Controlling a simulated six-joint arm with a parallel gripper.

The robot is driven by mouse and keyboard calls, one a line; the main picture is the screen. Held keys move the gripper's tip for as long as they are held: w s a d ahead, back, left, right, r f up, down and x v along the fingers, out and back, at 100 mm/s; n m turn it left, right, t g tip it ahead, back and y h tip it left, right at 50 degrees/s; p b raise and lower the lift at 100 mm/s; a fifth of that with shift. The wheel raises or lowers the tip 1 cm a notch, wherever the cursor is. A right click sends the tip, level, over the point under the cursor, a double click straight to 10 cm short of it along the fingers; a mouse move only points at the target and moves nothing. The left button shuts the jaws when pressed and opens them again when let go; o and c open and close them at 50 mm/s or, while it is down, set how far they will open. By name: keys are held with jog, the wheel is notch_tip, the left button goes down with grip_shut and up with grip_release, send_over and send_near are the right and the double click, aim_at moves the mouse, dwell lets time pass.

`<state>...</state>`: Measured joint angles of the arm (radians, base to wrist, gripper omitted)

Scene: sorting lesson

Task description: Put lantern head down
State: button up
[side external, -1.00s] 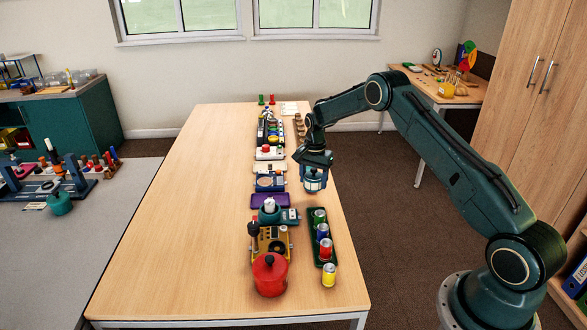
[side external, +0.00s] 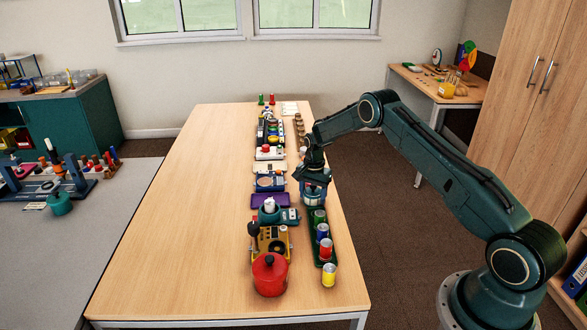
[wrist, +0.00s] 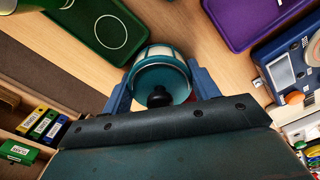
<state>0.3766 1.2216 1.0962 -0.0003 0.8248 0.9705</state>
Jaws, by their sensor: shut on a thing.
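The lantern head (side external: 313,193) is a short cylinder with a teal top, pale sides and a dark knob. My gripper (side external: 313,187) is shut on it, low over the table's right side, just beyond the green tray. In the wrist view the lantern head (wrist: 158,82) sits between the two blue fingers of my gripper (wrist: 160,70), knob toward the camera. Its underside is hidden, so I cannot tell whether it touches the table. A teal base with a white piece (side external: 269,205) on top stands to the left and nearer.
A green tray (wrist: 112,42) with coloured cans lies close by. A purple tray (wrist: 235,35) and a blue device (wrist: 290,75) are to the left in the side view. A red pot (side external: 269,274) stands in front. The table's left half (side external: 180,220) is clear.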

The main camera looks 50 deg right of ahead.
jog(key=shift+f, duration=0.1)
jog(key=o, duration=1)
notch_tip(320, 180, up, 12)
jog(key=shift+r, duration=0.15)
dwell(0.3)
dwell(0.4)
